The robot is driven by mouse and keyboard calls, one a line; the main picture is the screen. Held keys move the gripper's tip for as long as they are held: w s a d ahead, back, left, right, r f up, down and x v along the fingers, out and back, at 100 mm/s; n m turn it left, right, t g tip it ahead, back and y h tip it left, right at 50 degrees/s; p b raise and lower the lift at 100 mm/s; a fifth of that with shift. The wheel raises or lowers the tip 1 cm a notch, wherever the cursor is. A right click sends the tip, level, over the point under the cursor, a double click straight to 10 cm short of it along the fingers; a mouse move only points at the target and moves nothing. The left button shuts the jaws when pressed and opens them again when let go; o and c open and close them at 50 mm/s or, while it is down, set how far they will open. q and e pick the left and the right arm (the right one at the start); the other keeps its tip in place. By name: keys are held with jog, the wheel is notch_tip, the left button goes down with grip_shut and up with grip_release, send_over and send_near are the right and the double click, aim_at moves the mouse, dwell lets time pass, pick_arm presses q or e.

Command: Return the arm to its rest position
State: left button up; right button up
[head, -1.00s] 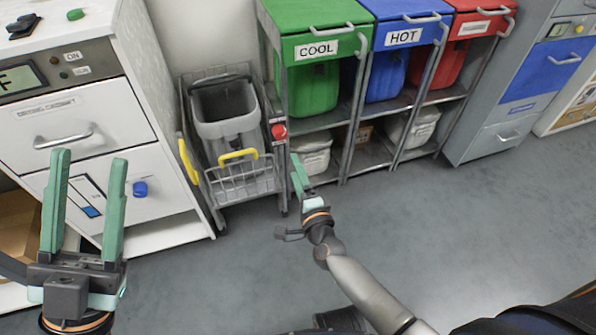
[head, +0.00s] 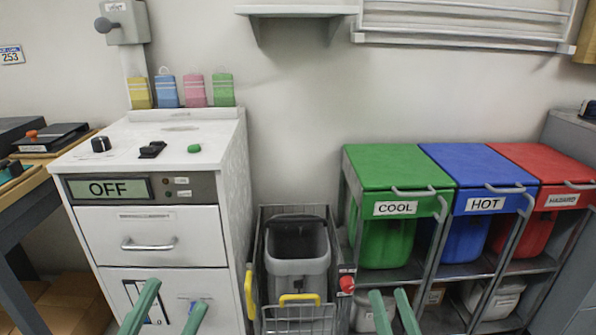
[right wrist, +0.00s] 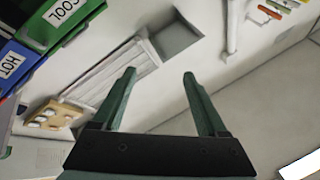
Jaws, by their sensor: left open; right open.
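My left gripper (head: 174,298) shows at the bottom of the head view. Its two green fingers stand apart and empty in front of the white drying cabinet (head: 150,265). My right gripper (head: 389,296) shows at the bottom right of centre, in front of the shelf unit under the COOL bin (head: 388,240). Its green fingers are apart. In the right wrist view the right gripper (right wrist: 160,78) is open with nothing between its fingers. Both arms behind the fingers are out of the head view.
A wire cart with a grey bin (head: 298,262) stands between the cabinet and the bins. The blue HOT bin (head: 477,204) and a red bin (head: 545,180) stand to the right. A wall shelf (head: 296,11) hangs above. Coloured tags (head: 195,90) hang behind the cabinet.

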jog(key=s+a+r+n+g+y, duration=0.1)
jog(key=s+a+r+n+y, duration=0.2)
jog(key=s+r+n+y, duration=1.1)
pick_arm(q)
jog(key=w+a+f+n+g+y+p, duration=0.4)
jog(key=w+f+n+y+p, duration=0.5)
jog(key=p, duration=0.8)
pick_arm(e)
jog(key=w+d+f+m+g+h, duration=0.3)
jog(key=w+f+m+g+h, duration=0.35)
jog(key=h, duration=0.75)
pick_arm(q)
jog(key=s+f+n+g+y+p, duration=0.1)
jog(key=s+f+g+y+p, duration=0.3)
jog(key=s+f+g+p, duration=0.5)
jog(key=shift+s+f+n+p, duration=0.3)
jog(key=shift+s+f+p, duration=0.35)
jog(key=shift+s+p, duration=0.4)
pick_arm(e)
jog(key=s+d+f+g+h, duration=0.1)
jog(key=s+f+g, duration=0.2)
jog(key=f, duration=0.3)
jog(key=s+f+m+g+h, duration=0.1)
jog(key=s+f+g, duration=0.2)
jog(key=f, duration=0.3)
jog(key=shift+s+d+h, duration=0.35)
jog(key=shift+s+h, duration=0.05)
jog(key=shift+s, duration=0.25)
